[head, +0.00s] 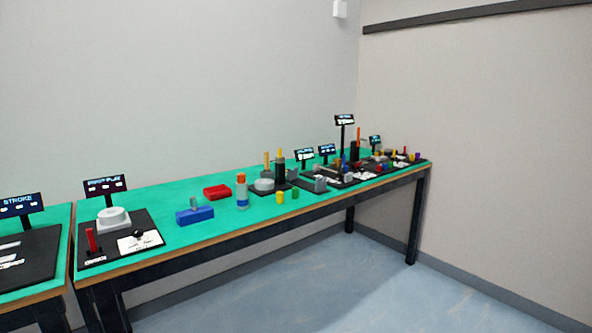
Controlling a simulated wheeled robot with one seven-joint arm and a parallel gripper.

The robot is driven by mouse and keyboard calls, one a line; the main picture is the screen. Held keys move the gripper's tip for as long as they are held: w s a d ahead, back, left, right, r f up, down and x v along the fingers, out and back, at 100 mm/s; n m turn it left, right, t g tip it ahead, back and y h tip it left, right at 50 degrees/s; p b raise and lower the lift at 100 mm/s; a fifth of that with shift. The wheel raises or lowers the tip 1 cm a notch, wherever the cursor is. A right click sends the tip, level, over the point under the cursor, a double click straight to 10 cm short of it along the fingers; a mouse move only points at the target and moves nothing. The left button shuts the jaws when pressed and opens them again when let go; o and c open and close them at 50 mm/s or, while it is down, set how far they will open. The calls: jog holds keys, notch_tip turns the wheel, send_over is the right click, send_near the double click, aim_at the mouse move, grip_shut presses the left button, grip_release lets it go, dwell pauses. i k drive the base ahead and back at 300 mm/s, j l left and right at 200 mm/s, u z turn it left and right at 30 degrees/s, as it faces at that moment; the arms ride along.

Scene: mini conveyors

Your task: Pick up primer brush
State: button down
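My gripper is not in view. I cannot make out a primer brush with certainty at this size. A blue block (195,216) with a small grey upright piece (194,202) lies on the green table. A bottle (241,192) with an orange cap and a blue lower part stands upright to its right. A black cylinder (279,172) with a thin yellow stick (280,153) rising from it stands further along. A red upright stick (91,239) stands in a black base at the near left.
The long green table (160,198) runs along the wall, with stations and small displays (105,187) on it. A red tray (217,191) and yellow (280,197) and green (295,193) cylinders lie mid-table. Another table (20,285) is at left. The blue floor (370,285) in front is clear.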

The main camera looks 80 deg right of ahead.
aim_at(266, 161)
jog(key=z, duration=2.95)
jog(key=i+l, duration=0.1)
jog(key=l, duration=0.2)
jog(key=i+l, duration=0.1)
jog(key=l, duration=0.15)
jog(key=i+u, duration=0.05)
